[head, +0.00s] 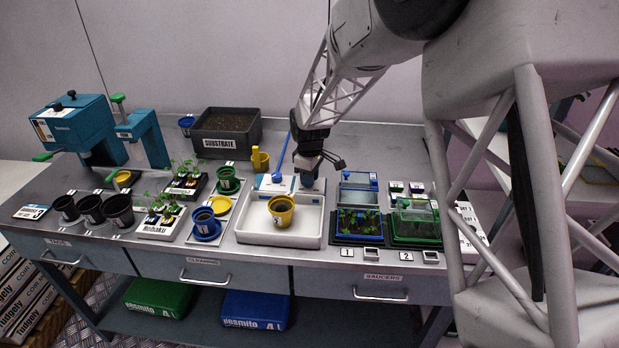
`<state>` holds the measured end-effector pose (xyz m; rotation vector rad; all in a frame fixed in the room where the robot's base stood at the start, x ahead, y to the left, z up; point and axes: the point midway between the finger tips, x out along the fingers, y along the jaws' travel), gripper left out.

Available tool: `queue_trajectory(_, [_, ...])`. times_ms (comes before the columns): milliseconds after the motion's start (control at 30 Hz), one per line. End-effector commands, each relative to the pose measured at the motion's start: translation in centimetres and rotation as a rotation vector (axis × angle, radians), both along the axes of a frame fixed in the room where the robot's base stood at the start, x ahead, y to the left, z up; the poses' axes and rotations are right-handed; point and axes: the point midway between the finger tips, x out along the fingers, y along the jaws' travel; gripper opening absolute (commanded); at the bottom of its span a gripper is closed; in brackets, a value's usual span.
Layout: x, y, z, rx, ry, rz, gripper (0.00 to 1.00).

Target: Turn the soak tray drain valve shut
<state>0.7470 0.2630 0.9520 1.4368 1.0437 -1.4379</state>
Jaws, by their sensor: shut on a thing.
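The white soak tray (246,236) sits at the middle of the bench in the head view, with a yellow pot (281,210) standing in it. My gripper (307,175) points down at the tray's back right corner. It is shut on the small blue drain valve (307,181) there. The gripper covers most of the valve, so I cannot tell how far it is turned.
A blue lever (282,151) rises left of my gripper at the tray's back edge. A blue-framed box (358,181) and a green seedling tray (414,221) stand to the right. A dark substrate bin (225,144) is behind left. Pots and seedlings crowd the left.

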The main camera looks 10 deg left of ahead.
Motion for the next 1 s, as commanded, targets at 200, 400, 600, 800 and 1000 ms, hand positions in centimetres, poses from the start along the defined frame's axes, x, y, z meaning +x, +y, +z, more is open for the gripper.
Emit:
queue_trajectory(200, [0.02, -0.02, 0.14, 0.001, -0.001, -0.199, 0.02])
queue_trajectory(400, [0.00, -0.02, 0.10, 0.000, -0.001, -0.349, 0.02])
queue_trajectory(600, [0.03, -0.01, 0.12, 0.000, -0.001, -0.443, 0.02])
queue_trajectory(800, [0.04, 0.00, 0.14, 0.000, -0.001, -0.482, 0.02])
queue_trajectory(1000, [0.05, 0.00, 0.14, 0.001, -0.002, -0.487, 0.02])
